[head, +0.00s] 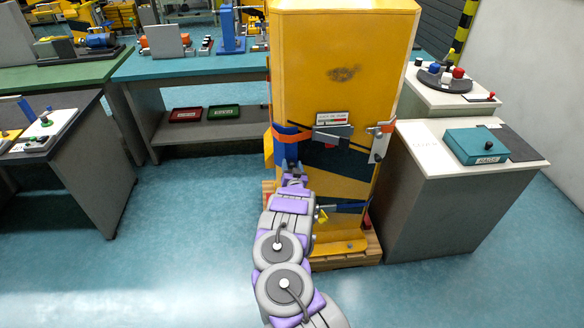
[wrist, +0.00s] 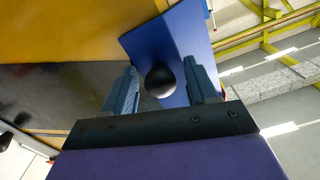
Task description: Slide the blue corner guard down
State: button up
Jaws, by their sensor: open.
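The blue corner guard (wrist: 170,42) fills the upper middle of the wrist view, against the yellow cabinet's edge. A round black knob (wrist: 160,81) sits on its face. My gripper (wrist: 163,85) is open, with one finger on each side of the knob; whether either finger touches it I cannot tell. In the head view my gripper (head: 294,172) is at the left front edge of the yellow cabinet (head: 340,60), and the guard (head: 291,150) shows just above it, partly hidden by my arm.
A grey cabinet with a teal box (head: 477,146) stands close on the right. Workbenches stand behind and at left. The blue floor at front left is clear.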

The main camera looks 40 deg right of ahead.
grip_shut()
dwell(0.5)
